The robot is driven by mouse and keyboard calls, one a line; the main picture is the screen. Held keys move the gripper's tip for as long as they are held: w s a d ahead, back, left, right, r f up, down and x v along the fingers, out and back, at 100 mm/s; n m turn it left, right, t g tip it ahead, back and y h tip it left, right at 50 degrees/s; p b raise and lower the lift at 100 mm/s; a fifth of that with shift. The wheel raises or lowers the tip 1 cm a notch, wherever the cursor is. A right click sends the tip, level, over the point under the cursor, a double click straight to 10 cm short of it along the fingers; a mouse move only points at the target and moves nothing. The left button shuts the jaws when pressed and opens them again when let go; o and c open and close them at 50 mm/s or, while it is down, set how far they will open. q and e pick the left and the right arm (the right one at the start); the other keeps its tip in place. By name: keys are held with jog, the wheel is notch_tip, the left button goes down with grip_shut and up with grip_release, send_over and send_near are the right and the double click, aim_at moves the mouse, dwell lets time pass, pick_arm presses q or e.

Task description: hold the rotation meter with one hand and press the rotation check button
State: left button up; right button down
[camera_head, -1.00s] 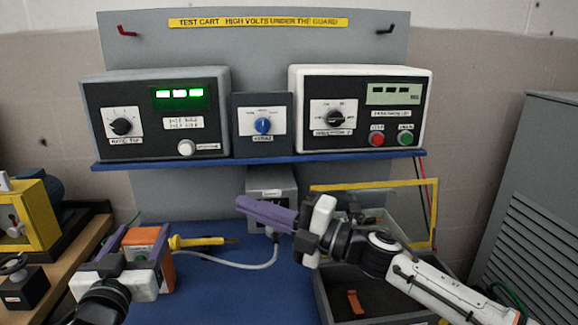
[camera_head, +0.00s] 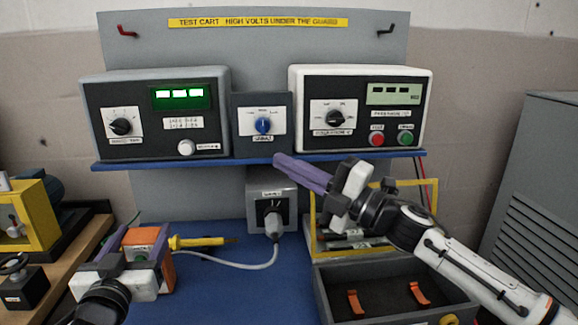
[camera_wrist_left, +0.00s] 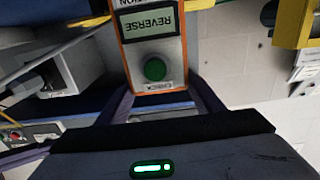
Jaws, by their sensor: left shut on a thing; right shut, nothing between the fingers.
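The rotation meter (camera_head: 146,237) is a small orange-edged grey box at the lower left of the head view. My left gripper (camera_head: 136,252) is shut on it, one purple finger on each side. In the left wrist view the meter (camera_wrist_left: 187,50) shows upside down, with a display reading REVERSE. Its green rotation check button (camera_wrist_left: 155,69) shows clear, with nothing on it. My right gripper (camera_head: 280,160) is shut and empty. Its purple fingers point up and left, in front of the blue shelf edge, well to the right of the meter.
A blue shelf (camera_head: 250,160) carries two instrument boxes and a small blue-knob box. Below it a grey socket box (camera_head: 285,189) holds a plug with a grey cable. A yellow frame (camera_head: 312,225) and an open grey tray (camera_head: 385,268) with orange clips stand at the right.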

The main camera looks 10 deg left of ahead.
pick_arm(q)
jog(key=shift+f, duration=0.15)
jog(key=o, duration=1.3)
jog(key=shift+c, duration=0.2)
jog(key=shift+o, duration=0.6)
